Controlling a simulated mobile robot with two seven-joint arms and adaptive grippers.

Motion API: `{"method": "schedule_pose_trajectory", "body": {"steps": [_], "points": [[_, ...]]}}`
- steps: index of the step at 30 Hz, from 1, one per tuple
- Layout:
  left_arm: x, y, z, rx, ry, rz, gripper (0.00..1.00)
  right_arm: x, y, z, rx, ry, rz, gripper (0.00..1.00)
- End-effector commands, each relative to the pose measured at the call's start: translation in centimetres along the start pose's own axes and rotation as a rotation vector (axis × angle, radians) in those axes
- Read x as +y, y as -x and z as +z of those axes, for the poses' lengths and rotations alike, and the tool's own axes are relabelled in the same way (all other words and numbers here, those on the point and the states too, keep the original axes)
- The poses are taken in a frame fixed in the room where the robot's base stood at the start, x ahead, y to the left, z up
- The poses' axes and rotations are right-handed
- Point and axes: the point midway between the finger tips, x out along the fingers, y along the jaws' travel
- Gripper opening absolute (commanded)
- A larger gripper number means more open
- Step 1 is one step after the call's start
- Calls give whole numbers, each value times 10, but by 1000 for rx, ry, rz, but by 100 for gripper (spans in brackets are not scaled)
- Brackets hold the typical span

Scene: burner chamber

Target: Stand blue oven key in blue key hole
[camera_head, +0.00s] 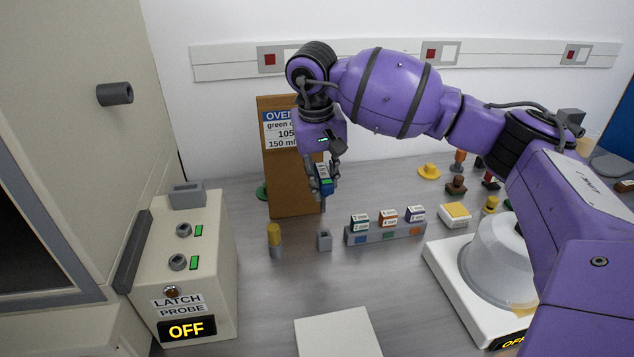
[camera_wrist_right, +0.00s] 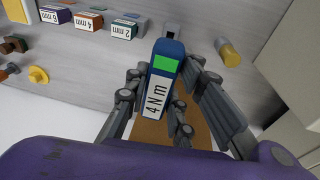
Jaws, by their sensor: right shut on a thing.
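My right gripper (camera_head: 324,186) points down and is shut on a blue block (camera_head: 325,172). In the right wrist view the gripper (camera_wrist_right: 160,105) has its fingers on both sides of this blue block (camera_wrist_right: 168,48), which bears a green patch and a white "4 Nm" label. The block is held in the air above the table. I cannot tell whether it is the blue oven key. No hole plainly marked blue shows. A small grey socket block (camera_head: 324,241) stands on the table below; it shows beyond the held block in the wrist view (camera_wrist_right: 173,30). My left gripper is out of view.
A grey rack (camera_head: 384,233) with several labelled blocks stands right of the socket block. A yellow-topped cylinder (camera_head: 275,240) stands left of it. A brown sign board (camera_head: 290,190) is behind. The latch probe box (camera_head: 190,300), reading OFF, stands left. A white balance-like device (camera_head: 460,290) is right.

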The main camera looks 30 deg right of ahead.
Motion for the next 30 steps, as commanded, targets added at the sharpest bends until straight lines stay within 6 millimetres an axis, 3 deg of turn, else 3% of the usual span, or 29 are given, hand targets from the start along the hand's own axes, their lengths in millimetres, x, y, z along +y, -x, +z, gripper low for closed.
{"method": "schedule_pose_trajectory", "body": {"steps": [17,30], "points": [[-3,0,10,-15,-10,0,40,0,-5,1,1,18,-1,0],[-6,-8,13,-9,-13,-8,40,-5,-44,7,-2,18,0,0]]}}
